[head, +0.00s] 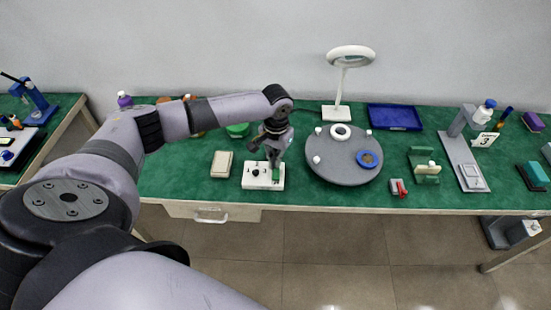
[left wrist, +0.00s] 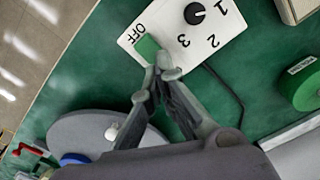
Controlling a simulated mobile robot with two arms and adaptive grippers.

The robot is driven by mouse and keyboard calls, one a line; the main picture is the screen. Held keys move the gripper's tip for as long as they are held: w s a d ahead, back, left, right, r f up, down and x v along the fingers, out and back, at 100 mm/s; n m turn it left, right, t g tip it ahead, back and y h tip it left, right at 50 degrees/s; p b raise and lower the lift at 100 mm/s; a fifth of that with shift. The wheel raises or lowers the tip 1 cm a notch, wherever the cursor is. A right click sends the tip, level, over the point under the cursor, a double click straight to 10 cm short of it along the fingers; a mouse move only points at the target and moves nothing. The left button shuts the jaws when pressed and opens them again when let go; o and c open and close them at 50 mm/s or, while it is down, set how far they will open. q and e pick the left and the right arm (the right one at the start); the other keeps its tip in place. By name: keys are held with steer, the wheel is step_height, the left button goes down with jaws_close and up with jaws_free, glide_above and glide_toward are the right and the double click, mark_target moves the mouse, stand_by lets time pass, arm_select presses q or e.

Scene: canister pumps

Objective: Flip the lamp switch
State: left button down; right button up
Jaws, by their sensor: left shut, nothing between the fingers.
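A white control box (head: 250,181) sits near the front edge of the green table. In the left wrist view the box (left wrist: 185,60) shows a black knob (left wrist: 194,13), the labels OFF, 1, 2 and 3, and a green switch (left wrist: 147,46) near OFF. My left gripper (head: 274,164) is over the box, pointing down, shut and empty. In the left wrist view its fingertips (left wrist: 163,70) are right beside the green switch; I cannot tell whether they touch it. The white ring lamp (head: 350,53) stands behind on its post. My right gripper is not in view.
A grey turntable (head: 342,172) with small parts stands right of the box. A beige block (head: 222,164) lies to its left. A green roll (left wrist: 301,86) is near the box. A blue tray (head: 394,117) and a grey stand (head: 463,160) are farther right.

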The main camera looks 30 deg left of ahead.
mark_target(276, 169)
arm_select(q)
steer(key=shift+s+f+b, duration=0.1)
steer(key=shift+f+b, duration=0.35)
steer(key=shift+f, duration=0.75)
stand_by(0.9)
steer(key=shift+r+p, duration=0.9)
steer(key=shift+p, duration=0.3)
step_height(276, 169, up, 5)
steer(key=p, duration=0.6)
steer(key=shift+r, duration=0.15)
